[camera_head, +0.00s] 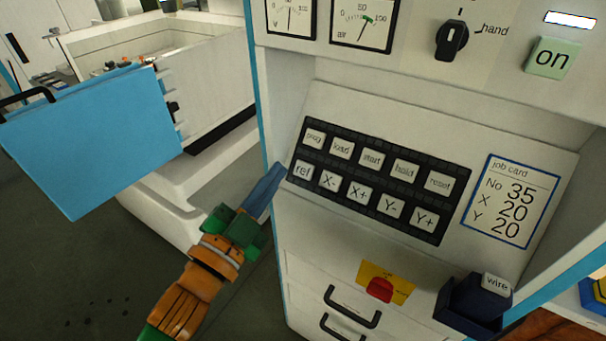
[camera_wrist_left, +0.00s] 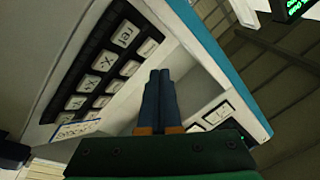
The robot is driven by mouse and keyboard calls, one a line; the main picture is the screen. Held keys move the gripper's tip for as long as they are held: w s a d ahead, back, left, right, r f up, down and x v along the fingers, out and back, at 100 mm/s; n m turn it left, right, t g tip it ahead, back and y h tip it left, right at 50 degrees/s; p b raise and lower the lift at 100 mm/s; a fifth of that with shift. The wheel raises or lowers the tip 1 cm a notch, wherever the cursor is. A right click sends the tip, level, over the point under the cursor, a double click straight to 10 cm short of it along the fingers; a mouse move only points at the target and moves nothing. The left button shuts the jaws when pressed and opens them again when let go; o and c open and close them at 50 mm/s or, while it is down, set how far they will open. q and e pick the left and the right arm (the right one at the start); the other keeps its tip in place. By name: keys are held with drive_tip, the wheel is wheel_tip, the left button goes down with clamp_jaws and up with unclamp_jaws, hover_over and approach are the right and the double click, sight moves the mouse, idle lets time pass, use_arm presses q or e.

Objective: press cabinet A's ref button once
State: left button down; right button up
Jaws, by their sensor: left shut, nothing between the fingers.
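The ref button (camera_head: 303,171) is a pale key at the left end of the lower row on a black keypad (camera_head: 372,185), on the sloped panel of the white cabinet. My left gripper (camera_head: 278,172) comes in from the lower left. Its blue fingers are together with nothing between them, and the tips are just left of the ref button. In the left wrist view the ref button (camera_wrist_left: 125,34) is up and left of the fingertips (camera_wrist_left: 160,74), with a visible gap in the picture. The depth of this gap is unclear. My right gripper does not show.
A yellow plate with a red stop button (camera_head: 380,289), drawer handles (camera_head: 352,308) and a dark blue box (camera_head: 474,305) with a wire label are below the panel. A job card (camera_head: 511,201) is right of the keypad. An open blue door (camera_head: 95,135) stands at left.

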sight(304, 162)
use_arm(q)
drive_tip(key=shift+w+d+f+b, duration=0.7)
drive_tip(key=shift+w+f, duration=0.15)
drive_tip(key=shift+w, duration=0.1)
drive_tip(key=shift+w+d+f+b, duration=0.6)
drive_tip(key=shift+w+d+f, duration=0.15)
drive_tip(key=shift+w, duration=0.2)
drive_tip(key=shift+f, duration=0.15)
idle(0.5)
drive_tip(key=shift+w+d+f, duration=0.15)
drive_tip(key=shift+w, duration=0.15)
drive_tip(key=shift+w+d+f, duration=0.15)
drive_tip(key=shift+w+f, duration=0.05)
drive_tip(key=shift+f, duration=0.05)
idle(0.9)
drive_tip(key=shift+r, duration=0.1)
drive_tip(key=shift+s+a+r+p, duration=0.25)
drive_tip(key=shift+r+p, duration=0.1)
drive_tip(key=shift+p, duration=0.05)
drive_tip(key=shift+s+a, duration=0.15)
drive_tip(key=shift+s, duration=0.1)
